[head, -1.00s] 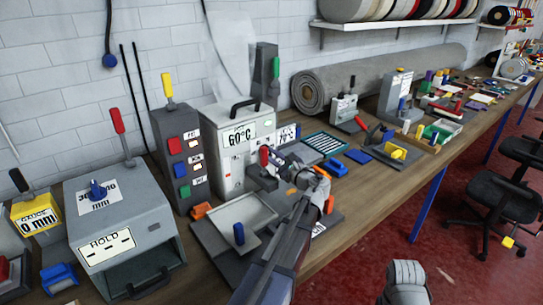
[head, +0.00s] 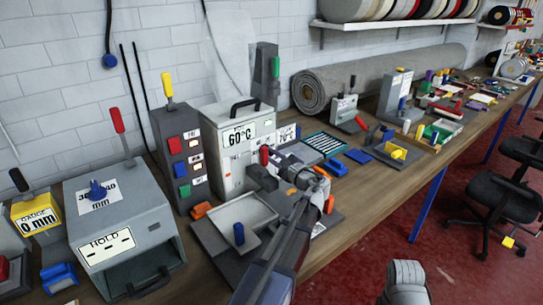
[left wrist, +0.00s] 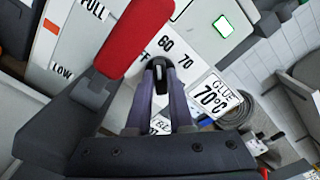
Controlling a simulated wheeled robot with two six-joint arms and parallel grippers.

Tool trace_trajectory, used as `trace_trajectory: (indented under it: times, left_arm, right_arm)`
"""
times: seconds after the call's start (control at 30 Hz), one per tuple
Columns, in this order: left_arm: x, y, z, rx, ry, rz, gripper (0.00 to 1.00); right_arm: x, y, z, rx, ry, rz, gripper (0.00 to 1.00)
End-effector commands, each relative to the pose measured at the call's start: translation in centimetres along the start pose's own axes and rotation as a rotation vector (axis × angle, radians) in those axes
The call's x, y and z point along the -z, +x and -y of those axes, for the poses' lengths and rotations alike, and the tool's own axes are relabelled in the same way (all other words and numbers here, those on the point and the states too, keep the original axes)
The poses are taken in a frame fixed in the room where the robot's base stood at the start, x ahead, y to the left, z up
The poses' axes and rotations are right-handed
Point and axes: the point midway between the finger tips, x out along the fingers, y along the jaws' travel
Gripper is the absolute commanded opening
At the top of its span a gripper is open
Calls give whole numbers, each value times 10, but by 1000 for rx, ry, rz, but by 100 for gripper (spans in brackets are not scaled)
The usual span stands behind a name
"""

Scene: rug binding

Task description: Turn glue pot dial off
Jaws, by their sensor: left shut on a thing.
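The glue pot (head: 229,170) is a pale box with a black top handle and a front sign reading 60°C. In the left wrist view its front panel (left wrist: 57,42) carries the words FULL and LOW. The small dark dial knob (left wrist: 159,73) has 60 and 70 printed above it and part of OFF at its left. My left gripper (left wrist: 160,95) is shut on the knob, one finger on each side. In the head view my left gripper (head: 279,163) is at the pot's right side; the knob is hidden there. My right gripper is not in view.
A red-handled lever (left wrist: 136,38) stands close left of my fingers. A card reading GLUE 70°C (left wrist: 214,98) is at the right. A metal tray (head: 262,206) with a blue knob lies before the pot. A button tower (head: 182,160) stands left of the pot.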

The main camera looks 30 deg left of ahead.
Motion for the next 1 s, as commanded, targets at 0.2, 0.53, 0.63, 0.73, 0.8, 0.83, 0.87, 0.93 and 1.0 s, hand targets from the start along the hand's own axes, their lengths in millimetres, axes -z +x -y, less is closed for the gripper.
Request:
trace_trajectory:
  times: [0.2,0.53,0.63,0.73,0.8,0.83,0.87,0.93,1.0]
  left_arm:
    - [0,0,-2,-2,-206,-1,0]
    - [1,0,-3,-2,-496,0,0]
    - [1,0,-3,-2,-567,0,0]
    - [1,0,-3,-2,-628,0,0]
    - [1,0,-4,-2,-664,0,0]
    - [1,0,-4,-2,-678,0,0]
    - [1,0,-4,-2,-690,-1,0]
    - [1,0,-4,-3,-716,-1,0]
    - [1,0,-4,-3,-737,-1,0]
  right_arm:
    - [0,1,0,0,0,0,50]
    - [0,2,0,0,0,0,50]
    - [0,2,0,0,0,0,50]
    - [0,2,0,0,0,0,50]
    - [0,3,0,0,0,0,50]
    - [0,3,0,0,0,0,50]
    - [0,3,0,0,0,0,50]
    - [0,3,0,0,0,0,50]
    - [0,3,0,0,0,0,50]
